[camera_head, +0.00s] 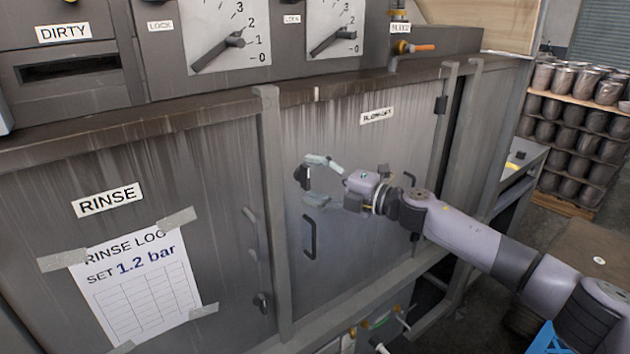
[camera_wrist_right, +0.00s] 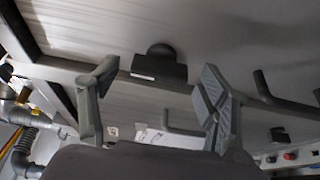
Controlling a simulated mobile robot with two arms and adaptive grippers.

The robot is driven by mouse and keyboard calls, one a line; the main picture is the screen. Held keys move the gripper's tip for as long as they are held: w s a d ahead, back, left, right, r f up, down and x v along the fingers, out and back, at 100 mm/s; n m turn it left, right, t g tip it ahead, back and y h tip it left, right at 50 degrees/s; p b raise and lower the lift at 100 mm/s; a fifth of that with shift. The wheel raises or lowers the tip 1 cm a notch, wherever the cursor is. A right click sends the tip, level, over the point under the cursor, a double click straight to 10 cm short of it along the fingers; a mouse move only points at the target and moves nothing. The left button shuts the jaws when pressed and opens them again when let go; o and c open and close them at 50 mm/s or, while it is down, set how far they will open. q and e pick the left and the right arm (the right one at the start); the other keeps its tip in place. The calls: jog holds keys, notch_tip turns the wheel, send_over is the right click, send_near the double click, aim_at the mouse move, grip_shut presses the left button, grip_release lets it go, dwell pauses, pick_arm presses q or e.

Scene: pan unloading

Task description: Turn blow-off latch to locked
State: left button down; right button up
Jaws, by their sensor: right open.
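The door with the BLOW-OFF label (camera_head: 377,116) is closed. Its dark latch (camera_head: 302,177) sits near the door's left edge, above the door handle (camera_head: 309,236). In the right wrist view the latch (camera_wrist_right: 160,66) is a dark rounded knob on a block with a white mark, beyond and between the fingers. My right gripper (camera_head: 312,182) is open, its fingertips on either side of the latch in the head view; no contact is clear. The exact turn of the latch is hard to read. My left gripper is not in view.
The RINSE door on the left has its own handle (camera_head: 252,232), dark latch (camera_head: 262,302) and a taped log sheet (camera_head: 134,287). A metal post (camera_head: 273,200) stands between the doors. Dials (camera_head: 225,40) are above. Shelves of pans (camera_head: 580,120) stand at right.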

jog(key=shift+d, duration=0.1)
jog(key=v, duration=1.1)
jog(key=shift+s+d, duration=0.3)
jog(key=shift+s, duration=0.05)
